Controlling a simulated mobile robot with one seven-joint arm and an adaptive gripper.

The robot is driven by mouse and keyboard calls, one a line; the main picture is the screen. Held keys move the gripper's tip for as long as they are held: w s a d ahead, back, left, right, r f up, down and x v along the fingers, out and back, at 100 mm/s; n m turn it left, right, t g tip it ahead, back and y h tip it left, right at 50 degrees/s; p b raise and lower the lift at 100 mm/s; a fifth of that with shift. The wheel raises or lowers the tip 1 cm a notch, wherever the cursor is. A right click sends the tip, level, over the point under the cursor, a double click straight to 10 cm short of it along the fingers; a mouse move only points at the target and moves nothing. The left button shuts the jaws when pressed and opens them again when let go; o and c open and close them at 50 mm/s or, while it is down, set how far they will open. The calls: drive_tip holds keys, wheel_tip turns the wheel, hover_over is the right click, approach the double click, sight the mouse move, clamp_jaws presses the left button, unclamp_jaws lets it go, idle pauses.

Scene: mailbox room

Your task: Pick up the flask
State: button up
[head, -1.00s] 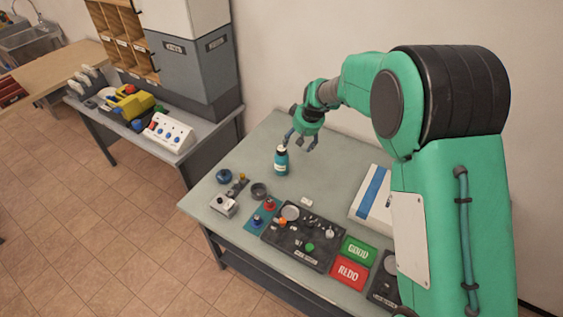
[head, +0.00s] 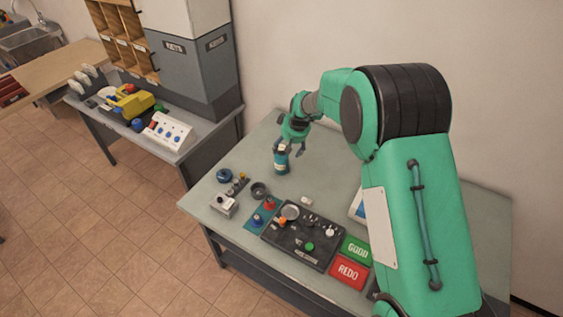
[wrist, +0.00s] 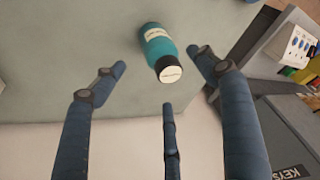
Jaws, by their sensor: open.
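The flask (head: 282,161) is a small teal bottle with a black collar and a pale top. It stands upright on the grey-green table (head: 330,170), near its back left part. In the wrist view the flask (wrist: 160,48) is ahead of the fingertips, between the left and right fingers. My gripper (head: 292,147) is open and empty, just above and behind the flask in the head view. In the wrist view my gripper (wrist: 160,78) shows its three blue fingers spread apart. Whether a finger touches the flask I cannot tell.
Right and in front of the flask are a small dark bowl (head: 260,190), a black tray (head: 293,248) with small parts, a green GOOD sign (head: 356,250) and a red REDO sign (head: 349,272). A wall stands close behind the table.

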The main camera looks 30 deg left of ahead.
sight(284, 154)
drive_tip(key=shift+x, duration=3.35)
drive_tip(key=shift+f, duration=0.1)
drive_tip(key=shift+b+x, duration=0.4)
drive_tip(key=shift+x, duration=2.15)
drive_tip(key=shift+s, duration=0.1)
drive_tip(key=shift+c, duration=0.2)
drive_tip(key=c, duration=1.3)
